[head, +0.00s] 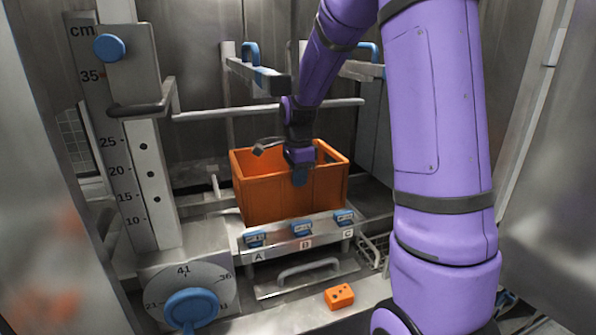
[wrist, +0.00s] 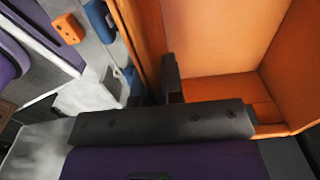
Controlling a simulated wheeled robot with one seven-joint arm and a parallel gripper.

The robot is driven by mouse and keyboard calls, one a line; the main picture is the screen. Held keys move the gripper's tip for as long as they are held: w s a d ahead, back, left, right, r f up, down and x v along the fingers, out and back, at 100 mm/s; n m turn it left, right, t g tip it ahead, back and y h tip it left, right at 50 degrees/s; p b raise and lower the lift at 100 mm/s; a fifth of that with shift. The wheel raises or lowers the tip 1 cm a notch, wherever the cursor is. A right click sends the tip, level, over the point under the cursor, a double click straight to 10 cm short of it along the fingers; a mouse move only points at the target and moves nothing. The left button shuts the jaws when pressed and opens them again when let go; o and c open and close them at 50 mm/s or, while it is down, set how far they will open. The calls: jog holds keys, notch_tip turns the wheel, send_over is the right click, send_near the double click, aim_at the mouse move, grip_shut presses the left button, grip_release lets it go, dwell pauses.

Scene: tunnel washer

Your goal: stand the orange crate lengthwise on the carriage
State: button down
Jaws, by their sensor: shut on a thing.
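The orange crate (head: 262,196) is upright and open at the top, in the middle of the head view, behind a ledge with blue clips. Its long side faces me. My gripper (head: 299,178) is at the crate's near wall and shut on it from above. In the wrist view the crate's inside (wrist: 215,45) fills the right half, and a dark finger (wrist: 172,78) is at the wall's edge. The metal carriage (head: 300,231) shows as the ledge in front of the crate. The crate's underside is hidden, so I cannot tell whether it rests on the carriage.
Clips marked A (head: 255,238), B (head: 301,228) and C (head: 343,217) line the ledge. A small orange block (head: 339,296) lies in front. A scale column (head: 128,160) with a blue knob (head: 109,47) and a dial (head: 190,308) stand left. Rails (head: 265,115) cross behind and above the crate.

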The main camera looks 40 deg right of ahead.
aim_at(298, 215)
jog(key=shift+f, duration=4.55)
jog(key=c, duration=1.2)
grip_release()
jog(key=shift+o, duration=0.2)
notch_tip(298, 215, up, 11)
jog(key=shift+f, duration=0.1)
jog(key=shift+s, duration=0.1)
